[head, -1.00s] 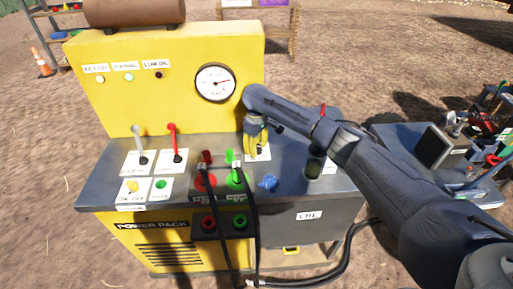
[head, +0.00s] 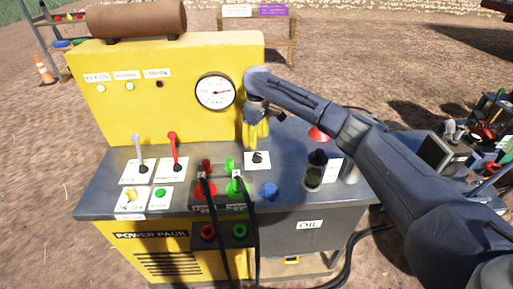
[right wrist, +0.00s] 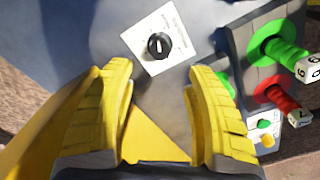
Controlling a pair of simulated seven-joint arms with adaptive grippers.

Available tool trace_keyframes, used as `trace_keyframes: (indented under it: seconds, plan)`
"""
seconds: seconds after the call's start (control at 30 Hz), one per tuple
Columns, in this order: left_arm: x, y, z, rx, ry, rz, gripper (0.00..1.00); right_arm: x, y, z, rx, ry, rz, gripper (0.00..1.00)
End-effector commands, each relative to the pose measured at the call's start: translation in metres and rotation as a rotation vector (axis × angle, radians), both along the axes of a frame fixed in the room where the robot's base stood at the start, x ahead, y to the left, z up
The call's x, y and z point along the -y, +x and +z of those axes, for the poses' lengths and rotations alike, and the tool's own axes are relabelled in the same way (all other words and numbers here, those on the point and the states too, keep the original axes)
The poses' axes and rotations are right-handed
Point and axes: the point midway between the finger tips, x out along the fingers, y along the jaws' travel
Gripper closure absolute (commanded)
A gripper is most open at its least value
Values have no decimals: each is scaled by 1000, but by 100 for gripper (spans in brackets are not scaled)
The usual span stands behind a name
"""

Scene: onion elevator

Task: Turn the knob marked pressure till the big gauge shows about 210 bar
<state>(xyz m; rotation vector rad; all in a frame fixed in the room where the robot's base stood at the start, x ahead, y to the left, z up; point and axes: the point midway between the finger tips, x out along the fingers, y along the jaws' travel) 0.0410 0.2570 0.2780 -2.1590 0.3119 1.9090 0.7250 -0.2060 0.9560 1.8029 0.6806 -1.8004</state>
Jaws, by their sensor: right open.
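The pressure knob (head: 258,157) is a small black knob on a white label plate on the grey top of the power pack. In the right wrist view the knob (right wrist: 158,46) has a white pointer line, and its label print is too small to read. The big gauge (head: 215,92) is a round white dial on the yellow back panel; its needle points right, and its numbers cannot be read. My right gripper (head: 257,140) has yellow fingers, open and empty, just above and behind the knob, apart from it. In the wrist view the fingers (right wrist: 170,75) stand either side below it. My left gripper is not in view.
Red and green hose couplings (head: 207,190) with black hoses stand left of the knob. A dark bottle (head: 315,170) stands to the right. Grey lever (head: 139,150) and red lever (head: 174,150) stand further left.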

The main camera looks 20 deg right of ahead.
Motion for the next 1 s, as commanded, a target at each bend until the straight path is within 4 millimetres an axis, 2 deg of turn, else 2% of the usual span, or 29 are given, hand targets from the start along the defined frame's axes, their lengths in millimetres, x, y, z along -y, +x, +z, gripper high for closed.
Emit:
trace_keyframes:
  seconds: [0.1,0.3,0.83,0.93,1.0]
  plan:
    - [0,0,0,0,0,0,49,1,0,15,1,-2,0,47]
    - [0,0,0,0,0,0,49,0,0,26,-1,-1,0,47]
    - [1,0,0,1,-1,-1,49,0,-1,29,-2,2,3,47]
    - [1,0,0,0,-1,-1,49,-10,-6,28,-15,35,45,47]
    - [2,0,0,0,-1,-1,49,-25,-16,29,-37,95,120,47]
